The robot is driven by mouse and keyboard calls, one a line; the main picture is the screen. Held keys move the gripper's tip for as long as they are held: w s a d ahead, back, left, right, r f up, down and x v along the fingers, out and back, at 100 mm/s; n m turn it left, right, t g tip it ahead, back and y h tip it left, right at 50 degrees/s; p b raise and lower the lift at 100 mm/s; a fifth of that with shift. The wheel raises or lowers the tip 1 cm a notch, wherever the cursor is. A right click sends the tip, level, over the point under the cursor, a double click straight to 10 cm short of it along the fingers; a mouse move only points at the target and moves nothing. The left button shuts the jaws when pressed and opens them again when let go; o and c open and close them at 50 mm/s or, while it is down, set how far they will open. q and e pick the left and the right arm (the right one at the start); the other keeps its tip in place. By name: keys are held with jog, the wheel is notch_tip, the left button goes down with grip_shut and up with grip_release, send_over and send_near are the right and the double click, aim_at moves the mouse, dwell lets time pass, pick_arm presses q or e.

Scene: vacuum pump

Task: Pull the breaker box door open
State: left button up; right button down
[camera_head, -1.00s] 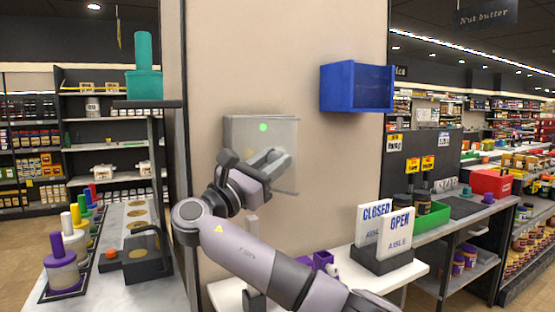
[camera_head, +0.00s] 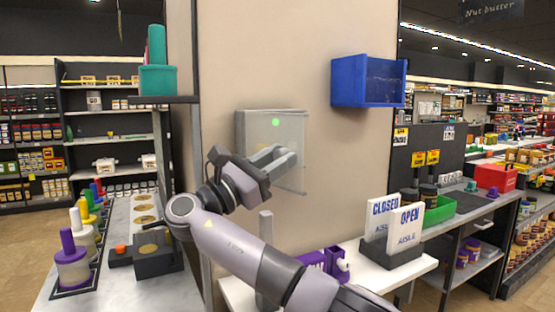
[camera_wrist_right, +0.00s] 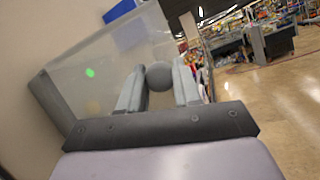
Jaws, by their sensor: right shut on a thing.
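The breaker box (camera_head: 255,130) is a pale grey, flat box on the beige wall, with a green dot on its door (camera_head: 291,128). The door looks shut or nearly so; I cannot make out a clear gap. In the right wrist view the door (camera_wrist_right: 100,62) fills the left and middle, and a round grey knob (camera_wrist_right: 159,76) sits on it. In the head view the fingers hide the knob. My left gripper is not in view.
A blue bin (camera_head: 368,82) is fixed to the wall right of the box. A white table (camera_head: 400,275) below holds a CLOSED/OPEN sign stand (camera_head: 393,252) and a purple item (camera_head: 325,261). A grey counter (camera_head: 110,262) with coloured pegs stands left. Open floor shows in the wrist view.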

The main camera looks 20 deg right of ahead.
jog(key=shift+f, duration=0.1)
jog(key=c, duration=0.8)
grip_release()
jog(key=shift+b+v, duration=1.05)
jog(key=shift+v, duration=2.5)
